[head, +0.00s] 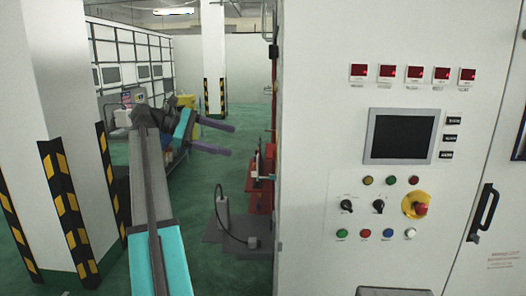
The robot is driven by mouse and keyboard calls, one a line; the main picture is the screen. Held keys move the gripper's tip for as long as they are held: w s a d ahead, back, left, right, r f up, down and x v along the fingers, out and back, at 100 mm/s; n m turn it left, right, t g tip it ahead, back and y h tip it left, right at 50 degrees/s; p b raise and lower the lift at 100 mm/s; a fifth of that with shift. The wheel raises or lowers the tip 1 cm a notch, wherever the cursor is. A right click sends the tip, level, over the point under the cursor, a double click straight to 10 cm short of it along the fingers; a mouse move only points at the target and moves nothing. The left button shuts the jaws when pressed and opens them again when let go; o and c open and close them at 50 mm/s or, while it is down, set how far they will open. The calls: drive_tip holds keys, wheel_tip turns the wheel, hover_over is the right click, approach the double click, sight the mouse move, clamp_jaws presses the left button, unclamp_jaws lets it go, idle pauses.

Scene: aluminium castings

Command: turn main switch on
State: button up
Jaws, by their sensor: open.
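The white control cabinet (310,120) fills the right half of the head view. Two black rotary switches sit on its front, a left one (346,206) and a right one (378,206). Their labels are too small to read, so I cannot tell which is the main switch. My gripper (231,140) is left of the cabinet and apart from it, at the end of my outstretched arm. Its two purple fingers are spread and point right, with nothing between them.
A red emergency-stop button (420,209) on yellow is right of the switches. Several coloured buttons and a dark screen (401,136) are nearby. A black door handle (485,212) sticks out at right. A striped white pillar (70,120) stands at left. Green floor (205,180) shows between.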

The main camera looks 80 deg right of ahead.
sight(271, 151)
drive_tip(key=p+x, duration=0.3)
drive_tip(key=x, duration=1)
drive_tip(key=shift+s+d+f+p, duration=0.1)
drive_tip(key=shift+s+f+p, duration=0.05)
drive_tip(key=shift+s+p, duration=0.15)
drive_tip(key=c, duration=1)
drive_tip(key=shift+c, duration=0.2)
